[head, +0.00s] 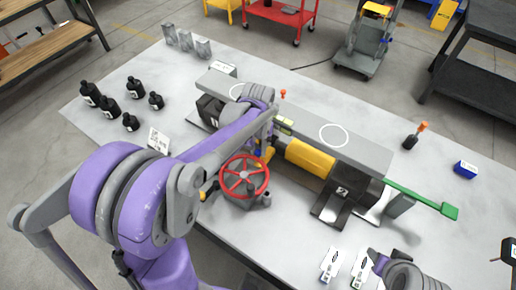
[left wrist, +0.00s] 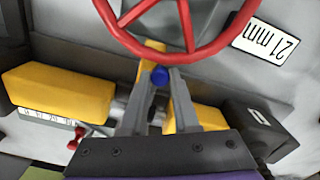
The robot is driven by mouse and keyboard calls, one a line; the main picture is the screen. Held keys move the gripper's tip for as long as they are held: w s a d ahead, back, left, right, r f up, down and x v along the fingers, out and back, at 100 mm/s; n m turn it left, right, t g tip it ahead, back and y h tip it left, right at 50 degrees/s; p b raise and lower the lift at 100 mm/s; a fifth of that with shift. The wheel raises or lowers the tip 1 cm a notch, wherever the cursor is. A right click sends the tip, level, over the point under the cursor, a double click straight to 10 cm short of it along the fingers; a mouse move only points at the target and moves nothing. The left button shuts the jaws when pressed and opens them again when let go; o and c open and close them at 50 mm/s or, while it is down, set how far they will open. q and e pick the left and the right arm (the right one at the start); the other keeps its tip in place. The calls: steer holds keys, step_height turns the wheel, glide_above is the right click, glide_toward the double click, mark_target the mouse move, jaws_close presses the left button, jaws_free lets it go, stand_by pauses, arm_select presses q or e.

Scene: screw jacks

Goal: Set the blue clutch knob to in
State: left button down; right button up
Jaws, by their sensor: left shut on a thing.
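The blue clutch knob (left wrist: 160,76) shows in the left wrist view between the tips of my left gripper (left wrist: 160,84), which is shut on it. In the head view the blue knob (head: 258,153) is a small spot beside the red handwheel, and my left gripper (head: 264,148) reaches down to it, partly hidden by my own arm. The red handwheel (head: 244,176) is close to the gripper; its rim (left wrist: 190,55) passes just above the knob in the left wrist view. Part of my right arm shows at the bottom right, with its dark gripper (head: 379,262) small and unclear.
The screw jack has a yellow body (head: 310,157), a grey top plate (head: 352,143) and a green lever (head: 425,197) at its right. Black bottles (head: 108,103) stand at the left.

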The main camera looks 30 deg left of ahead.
arm_select(q)
steer(key=d, duration=0.4)
steer(key=shift+s+d, duration=0.2)
steer(key=shift+d, duration=0.2)
steer(key=c, duration=1.1)
jaws_free()
steer(key=o, duration=0.4)
steer(key=shift+d, duration=0.15)
steer(key=shift+o, duration=0.2)
step_height(320, 180, up, 11)
glide_above(271, 156)
steer(key=s+d, duration=0.2)
steer(key=s, duration=0.2)
steer(key=shift+w+a, duration=0.1)
steer(key=shift+w, duration=0.05)
